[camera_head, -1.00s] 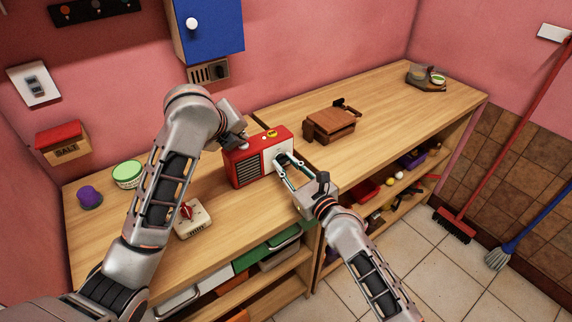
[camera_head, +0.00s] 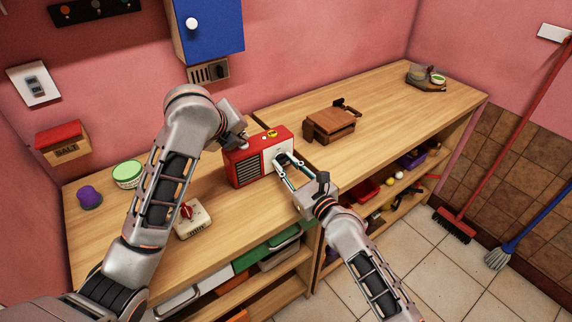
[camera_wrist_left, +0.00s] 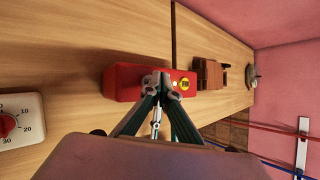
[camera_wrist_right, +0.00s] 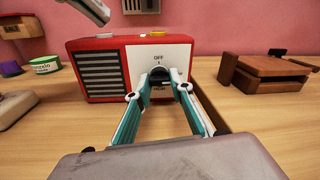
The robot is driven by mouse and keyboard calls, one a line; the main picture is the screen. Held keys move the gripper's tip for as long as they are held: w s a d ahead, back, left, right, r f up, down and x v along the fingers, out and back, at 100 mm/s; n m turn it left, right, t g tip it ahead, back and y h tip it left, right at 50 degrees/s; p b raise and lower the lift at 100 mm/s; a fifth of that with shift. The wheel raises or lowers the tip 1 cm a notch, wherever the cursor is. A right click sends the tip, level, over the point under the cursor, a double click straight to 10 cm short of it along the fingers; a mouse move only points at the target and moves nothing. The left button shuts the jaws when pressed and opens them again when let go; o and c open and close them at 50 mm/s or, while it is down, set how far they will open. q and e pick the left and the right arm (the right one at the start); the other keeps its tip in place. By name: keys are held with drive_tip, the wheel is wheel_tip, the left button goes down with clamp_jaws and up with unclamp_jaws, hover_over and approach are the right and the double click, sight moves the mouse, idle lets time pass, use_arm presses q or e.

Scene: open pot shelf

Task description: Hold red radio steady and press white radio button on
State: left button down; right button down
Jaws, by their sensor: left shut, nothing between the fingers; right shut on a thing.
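The red radio (camera_head: 247,166) stands upright on the wooden counter, with a dark grille and a white front panel (camera_wrist_right: 173,56) marked OFF and HIGH. My right gripper (camera_head: 283,162) is at the front panel, shut on the radio's black dial (camera_wrist_right: 160,75), with one finger on each side. A small white button (camera_wrist_right: 104,36) and a yellow piece (camera_wrist_right: 154,34) show on the radio's top. My left gripper (camera_wrist_left: 160,84) is shut and empty at the radio's top. Its fingers hide part of the top there, and I cannot tell whether they touch it.
A white timer with a red knob (camera_head: 191,218) stands in front and left of the radio. A brown wooden box (camera_head: 330,124) stands to its right. A green-lidded tin (camera_head: 127,174) and purple item (camera_head: 89,196) are at left. The counter's right part is mostly clear.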

sight(242, 147)
use_arm(q)
drive_tip(key=shift+f, duration=0.15)
drive_tip(key=shift+f, duration=0.4)
idle(0.5)
drive_tip(key=shift+r, duration=0.55)
drive_tip(key=shift+r, duration=3)
